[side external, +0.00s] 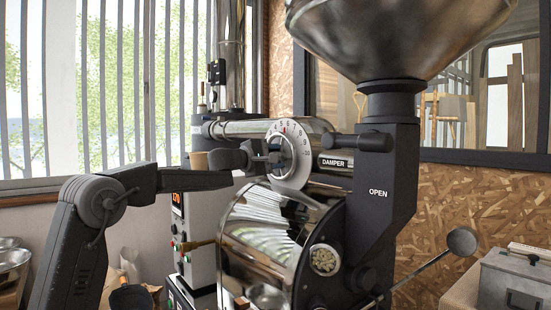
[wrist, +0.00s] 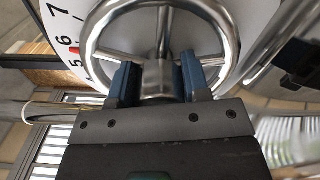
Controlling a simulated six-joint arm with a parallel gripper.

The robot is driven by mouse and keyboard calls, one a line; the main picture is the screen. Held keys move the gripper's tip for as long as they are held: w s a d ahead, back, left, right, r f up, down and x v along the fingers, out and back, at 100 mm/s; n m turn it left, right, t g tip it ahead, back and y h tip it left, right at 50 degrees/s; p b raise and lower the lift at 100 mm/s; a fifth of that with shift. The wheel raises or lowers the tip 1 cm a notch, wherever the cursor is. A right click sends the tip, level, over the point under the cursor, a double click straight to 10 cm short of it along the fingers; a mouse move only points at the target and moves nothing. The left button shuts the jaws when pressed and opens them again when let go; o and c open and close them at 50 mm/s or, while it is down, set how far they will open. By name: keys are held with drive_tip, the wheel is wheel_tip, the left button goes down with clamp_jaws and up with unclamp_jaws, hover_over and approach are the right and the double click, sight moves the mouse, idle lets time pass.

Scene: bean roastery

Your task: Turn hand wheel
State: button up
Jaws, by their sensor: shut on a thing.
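The metal hand wheel (wrist: 232,50) has a shiny round rim, spokes and a hub (wrist: 157,82). It stands in front of a white numbered dial (side external: 297,170), beside a DAMPER label. A red mark on the dial shows near 5 and 6 in the wrist view. My gripper (wrist: 157,72) is shut on the hub, one blue-grey finger on each side, inside the rim. In the side view, my gripper (side external: 262,155) reaches the dial from the left and hides much of the wheel.
The roaster's polished drum (side external: 250,232) lies below the wheel. A dark chute (side external: 385,190) marked OPEN and a large metal hopper (side external: 400,35) stand to the right. A control panel (side external: 198,225) with buttons stands left of the drum, beneath my arm.

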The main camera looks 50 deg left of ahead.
drive_tip(key=o, duration=1.3)
drive_tip(key=s, duration=1.3)
drive_tip(key=shift+s, duration=0.4)
